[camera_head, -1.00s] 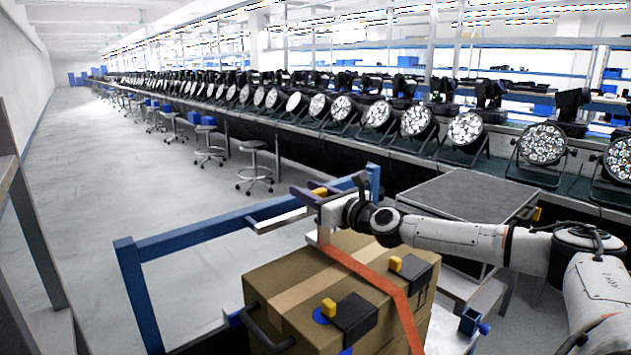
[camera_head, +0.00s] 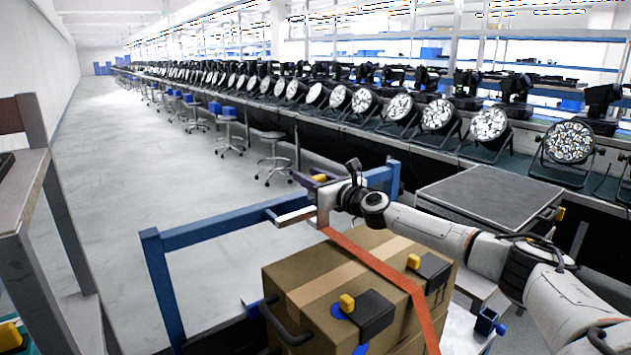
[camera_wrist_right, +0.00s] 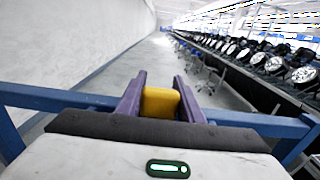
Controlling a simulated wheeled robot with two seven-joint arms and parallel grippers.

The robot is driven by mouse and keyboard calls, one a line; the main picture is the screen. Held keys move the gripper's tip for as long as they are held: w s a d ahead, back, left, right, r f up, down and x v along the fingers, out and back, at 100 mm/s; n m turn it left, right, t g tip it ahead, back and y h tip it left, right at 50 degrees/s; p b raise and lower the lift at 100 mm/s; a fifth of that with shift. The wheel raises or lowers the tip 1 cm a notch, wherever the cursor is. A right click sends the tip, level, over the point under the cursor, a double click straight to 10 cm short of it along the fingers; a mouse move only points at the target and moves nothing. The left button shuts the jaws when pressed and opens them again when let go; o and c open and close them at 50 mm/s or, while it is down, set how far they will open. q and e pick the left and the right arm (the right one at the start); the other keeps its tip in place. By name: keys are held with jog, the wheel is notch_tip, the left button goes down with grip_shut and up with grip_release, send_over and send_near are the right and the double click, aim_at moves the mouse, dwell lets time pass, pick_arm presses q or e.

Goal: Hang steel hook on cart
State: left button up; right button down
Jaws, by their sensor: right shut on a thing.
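My right gripper (camera_head: 318,184) has purple fingers. It is shut on the yellow grip (camera_wrist_right: 160,103) of the steel hook, which shows between the fingers in the wrist view. In the head view the bare steel hook (camera_head: 323,211) is just below the fingers, with an orange strap (camera_head: 372,266) running from it across the box. The cart's blue rail (camera_head: 215,230) passes close by the hook and also crosses the wrist view (camera_wrist_right: 55,97). I cannot tell whether the hook touches the rail. My left gripper is out of view.
A dark-topped cart (camera_head: 490,193) stands behind at right. A bench of stage lights (camera_head: 437,114) runs along the right.

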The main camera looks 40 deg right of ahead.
jog(key=shift+w+f+b, duration=0.2)
jog(key=shift+f+b, duration=1.1)
jog(key=shift+f, duration=0.55)
jog(key=c, duration=1.1)
grip_release()
jog(key=shift+f, duration=0.1)
